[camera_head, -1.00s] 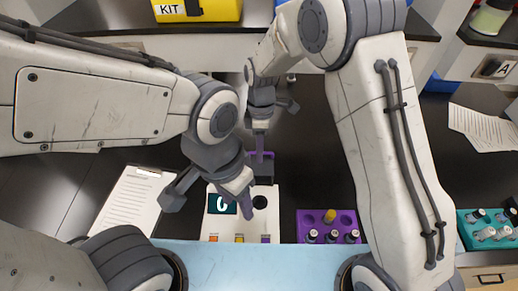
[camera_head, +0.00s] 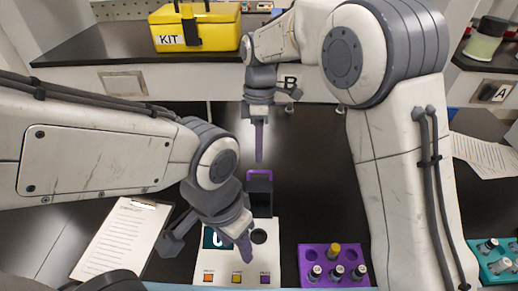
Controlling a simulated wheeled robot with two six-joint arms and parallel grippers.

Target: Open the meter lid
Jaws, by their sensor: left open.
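The meter (camera_head: 222,262) is a white box at the bottom centre, with a screen showing a digit, a round dark well and orange, yellow and purple buttons. Its dark lid (camera_head: 261,200) with a purple handle (camera_head: 259,174) stands up at the meter's back edge, and the well (camera_head: 259,236) shows uncovered. My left gripper (camera_head: 208,252) is open over the meter's left part, hiding some of the screen; one finger crosses the meter's front. My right gripper (camera_head: 275,132) is beyond the lid in the picture, fingers apart and empty, with one fingertip just above the handle, apart from it.
A purple rack (camera_head: 310,250) with several vials stands right of the meter, and a teal rack (camera_head: 478,262) is at the far right. A clipboard (camera_head: 122,238) lies on the left. A yellow kit box (camera_head: 223,30) sits on the back shelf. The dark counter behind the meter is mostly clear.

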